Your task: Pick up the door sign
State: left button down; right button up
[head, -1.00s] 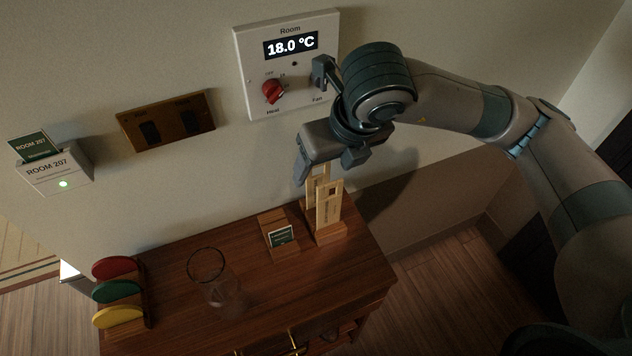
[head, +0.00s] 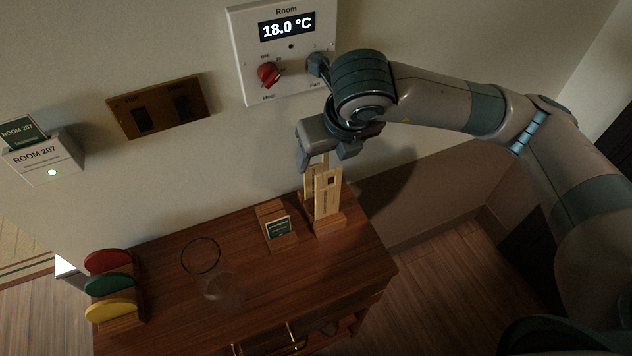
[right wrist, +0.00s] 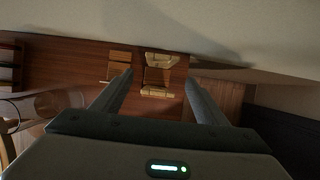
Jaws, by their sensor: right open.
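Two pale wooden door signs stand upright in a wooden holder at the right end of the cabinet top. The front sign (head: 327,195) has a cut-out near its top. The rear sign (head: 310,178) is partly hidden behind it and by my gripper. My right gripper (head: 326,160) is open above the signs, its fingers pointing down. In the right wrist view, the two signs (right wrist: 158,92) and their holder (right wrist: 155,76) lie between the open fingers (right wrist: 158,82). I cannot tell whether a finger touches a sign. My left gripper is not in view.
A clear glass (head: 222,290) and a rack of coloured discs (head: 110,285) stand further left. The wall thermostat (head: 278,60) is close behind my arm.

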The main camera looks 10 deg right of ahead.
aim_at(317, 170)
jog(key=b+x, duration=0.1)
jog(key=x, duration=0.3)
jog(key=shift+w+f, duration=0.1)
jog(key=shift+f, duration=0.25)
jog(key=shift+w+f, duration=0.15)
jog(key=shift+f, duration=0.2)
jog(key=shift+w+a+f+b, duration=0.1)
jog(key=shift+w+f+b, duration=0.05)
jog(key=shift+f+b, duration=0.15)
jog(key=shift+w+f, duration=0.1)
jog(key=shift+f, duration=0.1)
jog(key=x, duration=0.4)
jog(key=shift+w+b, duration=0.2)
jog(key=shift+b, duration=0.1)
jog(key=shift+w+a+f, duration=0.1)
jog(key=shift+w+f, duration=0.1)
jog(key=shift+f, duration=0.1)
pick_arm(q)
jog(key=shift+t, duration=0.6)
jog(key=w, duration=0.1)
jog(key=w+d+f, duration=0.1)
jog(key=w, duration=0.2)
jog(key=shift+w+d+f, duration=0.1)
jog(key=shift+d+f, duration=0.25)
pick_arm(e)
jog(key=c, duration=1.1)
